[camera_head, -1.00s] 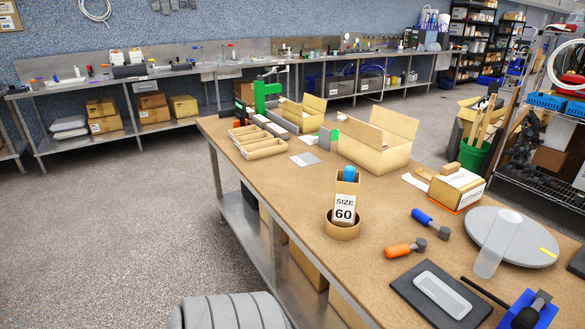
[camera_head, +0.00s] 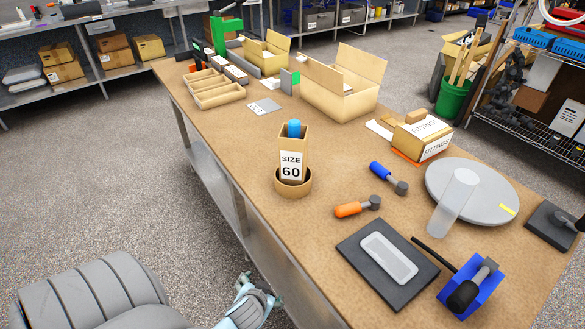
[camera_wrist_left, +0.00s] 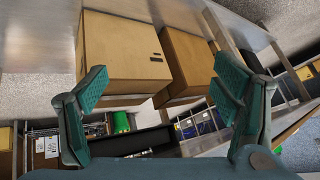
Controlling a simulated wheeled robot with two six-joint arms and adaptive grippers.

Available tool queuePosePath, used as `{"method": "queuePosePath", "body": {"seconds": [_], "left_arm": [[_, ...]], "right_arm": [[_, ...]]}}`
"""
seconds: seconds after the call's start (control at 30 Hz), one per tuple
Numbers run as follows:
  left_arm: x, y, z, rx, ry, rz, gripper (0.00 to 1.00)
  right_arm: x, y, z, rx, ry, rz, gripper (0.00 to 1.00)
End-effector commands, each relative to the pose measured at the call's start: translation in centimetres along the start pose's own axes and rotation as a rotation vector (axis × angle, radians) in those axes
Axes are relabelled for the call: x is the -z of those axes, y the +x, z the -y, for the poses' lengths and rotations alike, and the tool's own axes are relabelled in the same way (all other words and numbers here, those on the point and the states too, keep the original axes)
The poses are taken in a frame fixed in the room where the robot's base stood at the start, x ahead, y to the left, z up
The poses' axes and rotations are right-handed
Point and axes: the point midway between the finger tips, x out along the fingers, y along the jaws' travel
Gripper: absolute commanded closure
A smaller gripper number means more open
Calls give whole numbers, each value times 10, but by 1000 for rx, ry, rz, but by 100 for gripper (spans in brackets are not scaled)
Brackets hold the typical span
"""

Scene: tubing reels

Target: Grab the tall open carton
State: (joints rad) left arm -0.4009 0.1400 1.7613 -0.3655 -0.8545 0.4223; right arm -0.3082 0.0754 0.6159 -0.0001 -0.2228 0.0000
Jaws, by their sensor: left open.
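The tall open carton (camera_head: 292,163) is a narrow tan box with a white "SIZE 60" label on its front. It stands upright in a low round brown ring (camera_head: 293,183) on the bench, with a blue item (camera_head: 294,129) showing at its open top. My left gripper (camera_head: 262,288) is low at the bench's near left edge, apart from the carton. In the left wrist view the gripper (camera_wrist_left: 163,85) is open, with nothing between its fingers. The carton is not recognisable in that view. My right gripper is not in view.
Orange-handled (camera_head: 355,207) and blue-handled (camera_head: 388,177) tools lie right of the carton, near a grey disc (camera_head: 473,190) and a dark pad (camera_head: 352,265). Open boxes (camera_head: 340,85) stand behind. Brown boxes (camera_wrist_left: 122,55) beyond the fingers appear below the bench. Bench left of the carton is clear.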

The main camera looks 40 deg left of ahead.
Motion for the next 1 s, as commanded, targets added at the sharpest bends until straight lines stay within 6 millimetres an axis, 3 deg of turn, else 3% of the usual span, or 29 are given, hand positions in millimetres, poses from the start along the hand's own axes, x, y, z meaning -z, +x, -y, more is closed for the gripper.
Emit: {"method": "queuePosePath", "body": {"seconds": [0.03, 0.1, 0.23, 0.3, 0.5, 0.67, 1.0], "left_arm": [[28, -19, 10, 28, -37, -51, 18], [61, -47, 26, 73, -97, -119, 18], [109, -96, 54, 137, -215, -235, 18], [139, -108, 70, 183, -287, -355, 18], [220, -116, 80, 180, -367, -745, 18], [257, -122, 71, 113, -358, -900, 18], [319, -75, 89, 107, -358, -910, 18]], "right_arm": [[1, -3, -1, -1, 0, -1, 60], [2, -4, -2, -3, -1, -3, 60], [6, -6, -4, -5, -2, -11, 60], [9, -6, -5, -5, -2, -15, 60], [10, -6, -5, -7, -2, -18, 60], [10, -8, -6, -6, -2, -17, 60], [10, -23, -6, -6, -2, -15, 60]]}}
